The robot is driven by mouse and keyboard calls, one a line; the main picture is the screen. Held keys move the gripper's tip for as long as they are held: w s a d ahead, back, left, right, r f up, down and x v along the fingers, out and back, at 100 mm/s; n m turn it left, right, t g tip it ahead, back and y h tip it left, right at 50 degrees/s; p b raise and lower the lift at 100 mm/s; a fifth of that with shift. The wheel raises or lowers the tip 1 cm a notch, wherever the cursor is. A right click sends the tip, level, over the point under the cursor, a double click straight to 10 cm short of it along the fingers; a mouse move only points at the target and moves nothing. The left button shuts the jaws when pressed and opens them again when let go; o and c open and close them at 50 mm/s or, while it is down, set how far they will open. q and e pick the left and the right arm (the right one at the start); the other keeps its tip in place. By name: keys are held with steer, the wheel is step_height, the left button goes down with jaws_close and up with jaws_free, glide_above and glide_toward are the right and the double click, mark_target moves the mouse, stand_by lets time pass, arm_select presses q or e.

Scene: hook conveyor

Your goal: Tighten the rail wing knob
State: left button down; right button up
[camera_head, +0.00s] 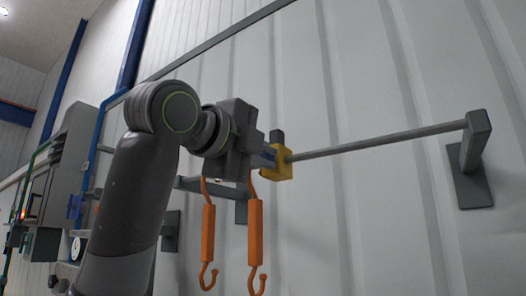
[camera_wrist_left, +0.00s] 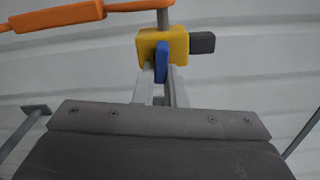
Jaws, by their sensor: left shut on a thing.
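A yellow clamp block (camera_head: 283,163) sits around the grey rail (camera_head: 385,139) along the wall. It also shows in the left wrist view (camera_wrist_left: 176,44), with a short dark stub (camera_wrist_left: 202,43) on one side. The blue wing knob (camera_wrist_left: 161,58) is on the block's near face. My left gripper (camera_head: 266,156) reaches the block from the left. In the left wrist view its two fingers (camera_wrist_left: 161,78) are on either side of the blue wing, shut on it. The wing's far part and the finger contact are small and partly hidden in the head view. My right gripper is not in view.
Orange hooks (camera_head: 255,232) (camera_head: 208,232) hang just below my left gripper. The rail ends at a dark wall bracket (camera_head: 474,160) on the right. A grey cabinet (camera_head: 66,165) and blue pipes stand at the left. The wall to the right is clear.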

arm_select(q)
steer(key=shift+f+m, duration=0.2)
steer(key=shift+m, duration=1.1)
steer(key=shift+f, duration=0.1)
steer(key=c, duration=1.5)
jaws_free()
steer(key=shift+s+a, duration=0.1)
steer(key=b+v, duration=0.6)
steer(key=v, duration=1.1)
